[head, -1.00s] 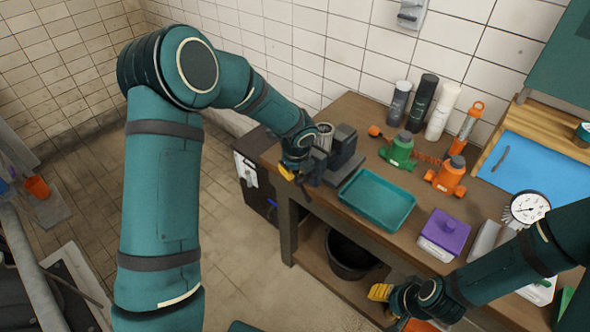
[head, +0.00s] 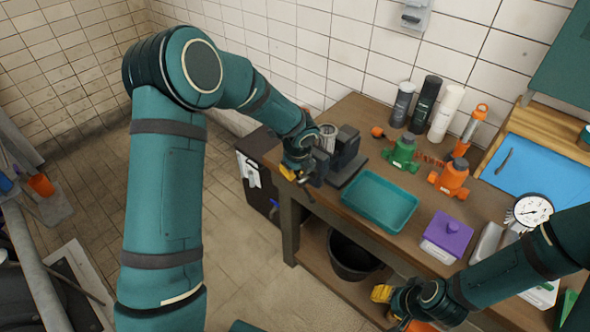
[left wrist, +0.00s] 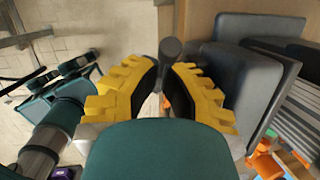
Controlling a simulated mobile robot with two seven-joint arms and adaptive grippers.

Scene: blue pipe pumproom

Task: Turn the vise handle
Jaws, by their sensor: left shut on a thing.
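The dark grey vise (head: 345,150) is mounted at the left end of the workbench, and its grey body fills the right of the left wrist view (left wrist: 238,88). My left gripper (head: 290,173) is at the vise's front left side, with yellow fingers. In the left wrist view, these fingers (left wrist: 162,88) are closed around the thin vise handle, whose dark round end (left wrist: 170,50) shows between the tips. The handle's lower part is hidden by the gripper. My right gripper (head: 382,294) is low in front of the bench, away from the vise; its fingers are too small to judge.
The workbench (head: 372,163) holds a teal tray (head: 380,201) right of the vise. A green bottle jack (head: 402,152), an orange one (head: 451,178) and a purple-topped box (head: 447,233) stand farther right. A black bucket (head: 352,255) sits below.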

